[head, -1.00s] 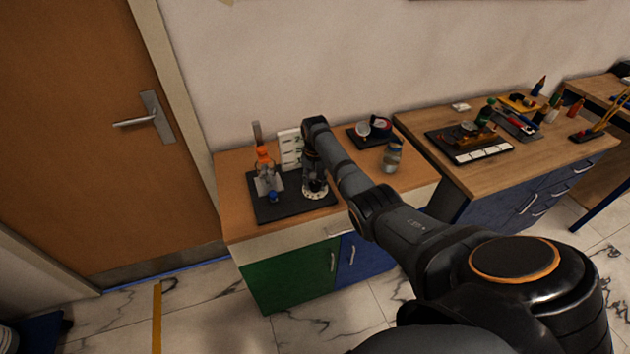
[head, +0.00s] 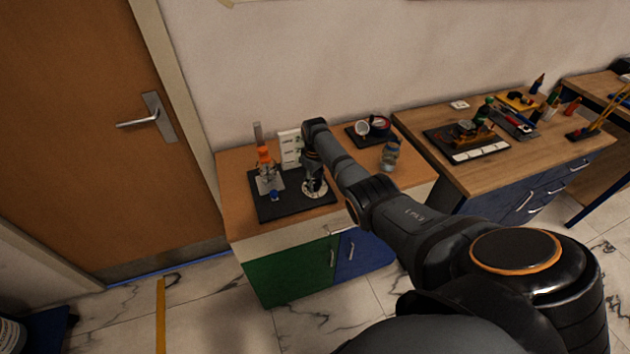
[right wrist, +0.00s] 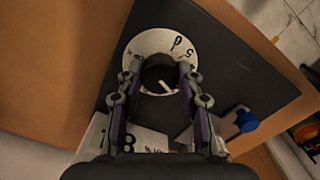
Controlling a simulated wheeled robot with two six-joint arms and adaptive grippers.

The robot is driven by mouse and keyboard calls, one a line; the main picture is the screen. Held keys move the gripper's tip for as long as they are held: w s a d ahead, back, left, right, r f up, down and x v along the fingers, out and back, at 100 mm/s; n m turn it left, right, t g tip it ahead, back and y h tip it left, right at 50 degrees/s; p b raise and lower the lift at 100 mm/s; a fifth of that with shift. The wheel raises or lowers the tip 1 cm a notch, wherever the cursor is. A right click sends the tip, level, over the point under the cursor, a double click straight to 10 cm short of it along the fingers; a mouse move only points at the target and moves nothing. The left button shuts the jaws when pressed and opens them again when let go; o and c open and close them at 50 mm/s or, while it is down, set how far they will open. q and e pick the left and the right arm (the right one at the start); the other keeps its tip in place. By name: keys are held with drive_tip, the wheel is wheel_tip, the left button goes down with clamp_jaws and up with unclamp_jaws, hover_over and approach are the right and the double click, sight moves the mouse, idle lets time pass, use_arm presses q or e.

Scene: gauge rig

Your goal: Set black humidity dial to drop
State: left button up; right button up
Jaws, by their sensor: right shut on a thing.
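The humidity dial is a round white plate with black markings (right wrist: 152,44) and a black knob (right wrist: 158,76) with a white pointer line at its middle. In the right wrist view my right gripper (right wrist: 160,68) is shut on the black knob, one finger on each side. My left gripper is not in view.
On the same board stand an orange-topped apparatus (head: 264,160) and a blue knob (head: 274,195). A white label card (head: 290,148) stands behind. A jar (head: 389,154) and a gauge on a black base (head: 362,128) are to the right. A second bench (head: 550,150) holds tools.

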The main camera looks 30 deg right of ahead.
sight(315, 183)
drive_tip(key=n, duration=0.5)
drive_tip(key=shift+r+n, duration=0.1)
drive_tip(key=shift+n, duration=2.5)
drive_tip(key=o, duration=1.2)
drive_tip(key=shift+c, duration=0.2)
wheel_tip(315, 183, up, 12)
